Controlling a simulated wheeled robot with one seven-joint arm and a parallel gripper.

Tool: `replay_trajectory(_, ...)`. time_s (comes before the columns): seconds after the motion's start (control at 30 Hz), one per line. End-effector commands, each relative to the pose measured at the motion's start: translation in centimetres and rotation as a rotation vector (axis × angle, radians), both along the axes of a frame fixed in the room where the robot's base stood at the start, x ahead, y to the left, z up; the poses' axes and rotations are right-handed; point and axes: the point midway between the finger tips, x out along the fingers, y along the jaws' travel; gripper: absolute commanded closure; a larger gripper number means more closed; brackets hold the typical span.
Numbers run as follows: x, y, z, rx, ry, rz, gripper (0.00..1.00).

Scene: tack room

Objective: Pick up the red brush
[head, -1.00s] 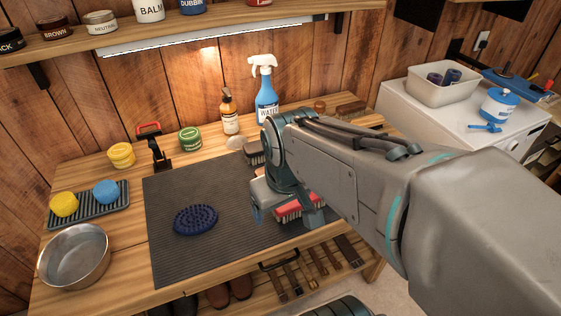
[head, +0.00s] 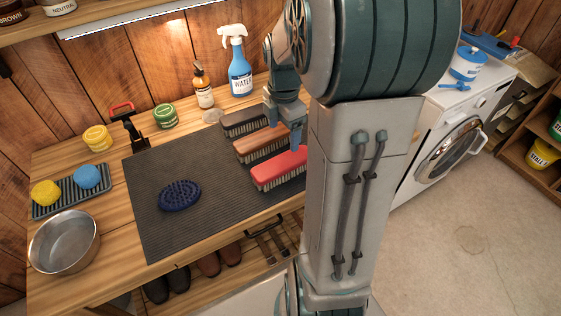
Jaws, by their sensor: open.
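The red brush (head: 280,170) lies bristles down at the right side of the dark ribbed mat (head: 148,203), partly hidden at its right end by my arm. My gripper (head: 283,138) is open and empty. In the picture its fingers show just behind the red brush, over the right end of a brown brush (head: 256,146). I cannot tell how far above the brushes the fingertips are.
A dark brush (head: 244,122) lies behind the brown one. A blue oval brush (head: 180,195) sits on the mat's left part. A water spray bottle (head: 239,72) and an amber pump bottle (head: 202,88) stand at the back. A metal bowl (head: 64,242) is front left.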

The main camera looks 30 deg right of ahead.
Motion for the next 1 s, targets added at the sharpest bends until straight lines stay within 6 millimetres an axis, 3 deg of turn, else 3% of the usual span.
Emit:
replay_trajectory(0.4, -0.1, 0.0, -7.3, 0.003, 0.006, 0.010, 0.22)
replay_trajectory(0.67, -0.2, 0.1, -9.1, 0.002, 0.005, 0.009, 0.22)
replay_trajectory(1.0, -0.5, 0.3, -13.3, 0.002, 0.003, 0.009, 0.22)
